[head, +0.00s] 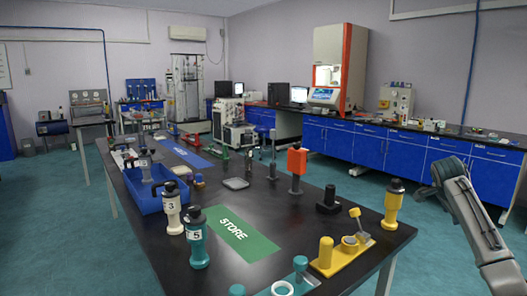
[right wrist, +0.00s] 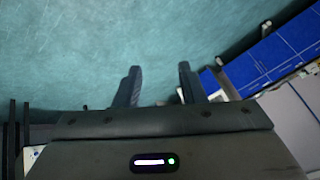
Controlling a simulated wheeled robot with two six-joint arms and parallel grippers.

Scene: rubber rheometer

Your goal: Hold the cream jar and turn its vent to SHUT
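The cream jar (head: 172,211) with a black top and a "3" label stands upright on the black table at the front corner of the blue bin. Its vent setting is too small to read. My right gripper (right wrist: 158,80) is open and empty, with its two fingers apart over the teal floor. In the head view my right arm rises at the right edge, beyond the table and far from the jar. My left gripper is not in view.
A teal jar (head: 198,244) labelled "5" stands just in front of the cream jar. A green STORE mat (head: 240,238) lies to the right. A blue bin (head: 149,203), yellow jar (head: 392,206), yellow fixture (head: 331,258) and red-headed post (head: 297,163) share the table (head: 270,200).

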